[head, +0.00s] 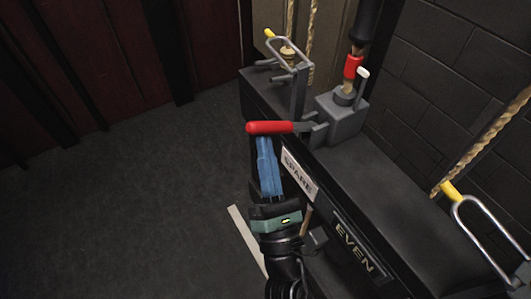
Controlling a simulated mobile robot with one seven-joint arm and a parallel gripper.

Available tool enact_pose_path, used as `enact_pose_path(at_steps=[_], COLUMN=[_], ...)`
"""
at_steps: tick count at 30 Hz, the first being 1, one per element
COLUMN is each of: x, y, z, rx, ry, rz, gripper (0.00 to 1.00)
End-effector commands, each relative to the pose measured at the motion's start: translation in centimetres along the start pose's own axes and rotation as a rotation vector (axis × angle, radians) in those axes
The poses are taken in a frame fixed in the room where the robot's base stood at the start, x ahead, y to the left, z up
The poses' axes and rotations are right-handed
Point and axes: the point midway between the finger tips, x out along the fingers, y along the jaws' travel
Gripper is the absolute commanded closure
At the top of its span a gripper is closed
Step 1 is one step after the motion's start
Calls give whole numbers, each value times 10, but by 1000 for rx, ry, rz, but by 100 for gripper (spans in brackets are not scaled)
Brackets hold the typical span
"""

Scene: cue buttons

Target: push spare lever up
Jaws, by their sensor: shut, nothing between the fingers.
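The spare lever (270,127) has a red handle that sticks out to the left, about level, from a grey metal block (341,119) on top of a black rail. The label SPARE (299,174) is on the rail's front face, below and right of the handle. My gripper (264,140) has blue fingers, shut and empty. Its tips are just below the red handle in the picture; I cannot tell whether they touch it. The wrist and arm reach up from the bottom of the view.
The black rail (400,185) runs from upper middle to lower right, with an EVEN label (354,248). Metal loops with yellow ends (283,45), (466,205) and ropes (505,120) stand along it. A dark brick wall (460,60) is behind. Open floor (130,200) lies left.

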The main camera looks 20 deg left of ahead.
Motion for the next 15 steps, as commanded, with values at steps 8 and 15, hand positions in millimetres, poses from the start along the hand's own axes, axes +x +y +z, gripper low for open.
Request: enact_pose_path(at_steps=[8, 15], x=[25, 40], y=[13, 12], z=[34, 54], rx=[213, 377], ry=[0, 0], rz=[-154, -274], gripper=[100, 100])
